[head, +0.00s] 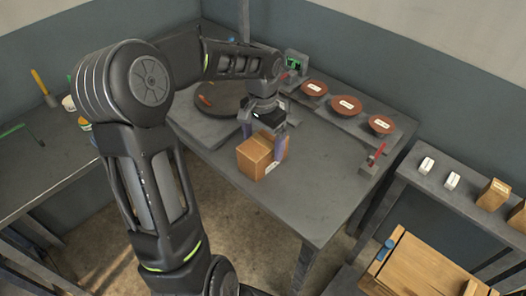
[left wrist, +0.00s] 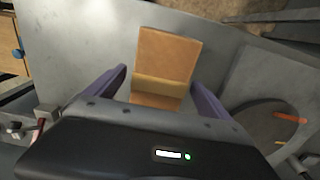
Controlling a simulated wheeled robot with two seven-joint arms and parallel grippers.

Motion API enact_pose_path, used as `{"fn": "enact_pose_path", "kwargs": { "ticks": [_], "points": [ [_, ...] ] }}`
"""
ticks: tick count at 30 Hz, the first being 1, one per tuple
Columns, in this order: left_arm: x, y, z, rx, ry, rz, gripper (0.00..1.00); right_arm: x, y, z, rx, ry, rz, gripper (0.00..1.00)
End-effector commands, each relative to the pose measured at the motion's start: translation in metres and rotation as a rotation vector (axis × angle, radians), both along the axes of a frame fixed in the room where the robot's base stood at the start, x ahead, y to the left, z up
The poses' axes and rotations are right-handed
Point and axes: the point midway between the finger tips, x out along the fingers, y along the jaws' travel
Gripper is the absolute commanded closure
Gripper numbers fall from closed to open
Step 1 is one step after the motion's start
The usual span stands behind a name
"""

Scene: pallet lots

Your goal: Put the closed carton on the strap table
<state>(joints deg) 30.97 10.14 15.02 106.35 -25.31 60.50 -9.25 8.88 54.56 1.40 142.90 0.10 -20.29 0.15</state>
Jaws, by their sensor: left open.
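The closed carton (head: 257,159) is a brown box with a lighter tape band and a small white label. It rests on the grey table (head: 320,190) near its front edge. My left gripper (head: 263,142) is over the carton, with one purple finger on each side of it. In the left wrist view the carton (left wrist: 165,65) lies between the spread fingers of the left gripper (left wrist: 160,85), with a gap visible on both sides. I cannot tell which surface is the strap table. My right gripper is out of view.
A dark round turntable (head: 222,98) stands behind the carton. Reddish-brown discs (head: 347,104) lie on a raised ledge at the back. A small red-handled device (head: 374,160) stands at the table's right. A lower shelf at right holds small boxes (head: 493,194); a wooden crate (head: 425,268) is below.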

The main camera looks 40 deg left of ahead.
Motion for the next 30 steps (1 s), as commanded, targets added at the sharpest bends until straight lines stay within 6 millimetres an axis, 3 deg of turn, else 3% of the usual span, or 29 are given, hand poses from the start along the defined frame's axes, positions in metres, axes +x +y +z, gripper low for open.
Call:
{"fn": "enact_pose_path", "kwargs": {
  "ticks": [7, 18, 30],
  "points": [
    [0.0, -0.001, -0.007, -0.002, 0.002, 0.001, 0.07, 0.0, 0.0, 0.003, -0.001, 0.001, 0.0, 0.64],
    [0.0, -0.001, -0.051, -0.001, 0.001, -0.001, 0.07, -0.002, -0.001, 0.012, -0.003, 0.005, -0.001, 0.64],
    [0.0, -0.001, -0.052, 0.0, 0.0, 0.0, 0.07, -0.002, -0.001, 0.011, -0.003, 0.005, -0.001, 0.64]
  ]
}}
